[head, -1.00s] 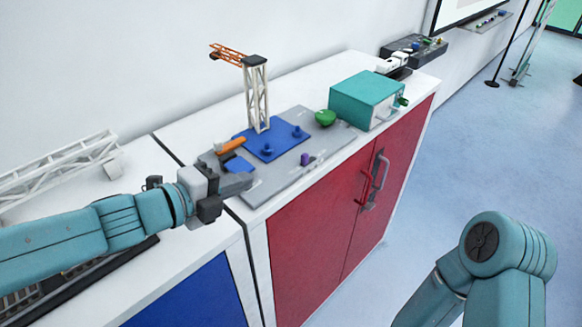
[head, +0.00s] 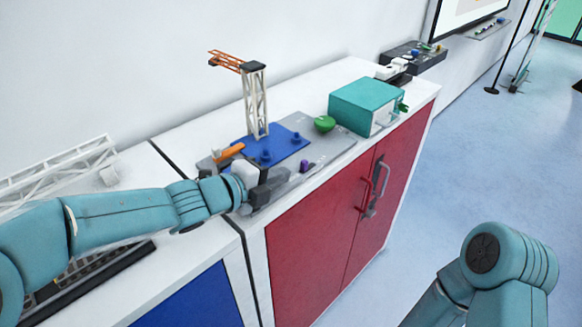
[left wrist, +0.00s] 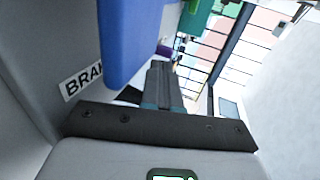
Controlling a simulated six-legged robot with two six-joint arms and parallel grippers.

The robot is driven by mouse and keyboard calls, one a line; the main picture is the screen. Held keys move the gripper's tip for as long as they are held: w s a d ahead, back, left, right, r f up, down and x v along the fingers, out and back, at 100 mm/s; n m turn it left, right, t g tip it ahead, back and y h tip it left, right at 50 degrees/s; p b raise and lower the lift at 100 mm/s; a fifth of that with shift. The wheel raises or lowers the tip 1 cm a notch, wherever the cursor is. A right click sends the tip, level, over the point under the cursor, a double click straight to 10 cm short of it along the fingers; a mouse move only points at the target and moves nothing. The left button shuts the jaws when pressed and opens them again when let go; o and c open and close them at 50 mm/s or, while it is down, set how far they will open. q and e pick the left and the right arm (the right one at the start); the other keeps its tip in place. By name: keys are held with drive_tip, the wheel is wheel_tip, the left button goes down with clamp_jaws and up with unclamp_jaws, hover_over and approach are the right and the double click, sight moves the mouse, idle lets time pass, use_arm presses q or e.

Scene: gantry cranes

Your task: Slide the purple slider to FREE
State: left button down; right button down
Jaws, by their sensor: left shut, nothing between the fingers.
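The purple slider (head: 305,166) is a small knob on the grey panel (head: 333,147), near the front edge and right of the blue crane base (head: 270,147). My left gripper (head: 283,176) is shut and empty, low over the panel's front left part. Its fingertips point toward the slider, a short gap to its left. In the left wrist view the shut fingers (left wrist: 160,80) reach forward, and a bit of purple (left wrist: 180,43) shows just beyond them. The FREE mark cannot be read. My right gripper is out of view.
The blue base carries a white crane tower (head: 255,103). A green knob (head: 325,124) and a teal box (head: 366,105) stand further right. A label starting "BRA" (left wrist: 82,82) shows beside the blue block in the left wrist view. Red cabinet doors (head: 330,220) lie below.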

sight(302, 163)
use_arm(q)
drive_tip(key=shift+w+d, duration=0.6)
drive_tip(key=shift+w, duration=0.1)
drive_tip(key=shift+w+d+r+p, duration=0.15)
drive_tip(key=shift+w+d+p, duration=0.3)
drive_tip(key=shift+d, duration=0.2)
drive_tip(key=shift+w, duration=0.25)
drive_tip(key=shift+s, duration=0.1)
drive_tip(key=shift+d, duration=0.3)
drive_tip(key=shift+w+d, duration=0.8)
drive_tip(key=shift+w, duration=0.3)
drive_tip(key=shift+s+a, duration=0.3)
drive_tip(key=shift+a, duration=0.05)
drive_tip(key=v, duration=1.5)
drive_tip(key=shift+s+a+p, duration=0.1)
drive_tip(key=shift+s+p, duration=0.1)
drive_tip(key=shift+p, duration=0.15)
drive_tip(key=shift+r, duration=0.1)
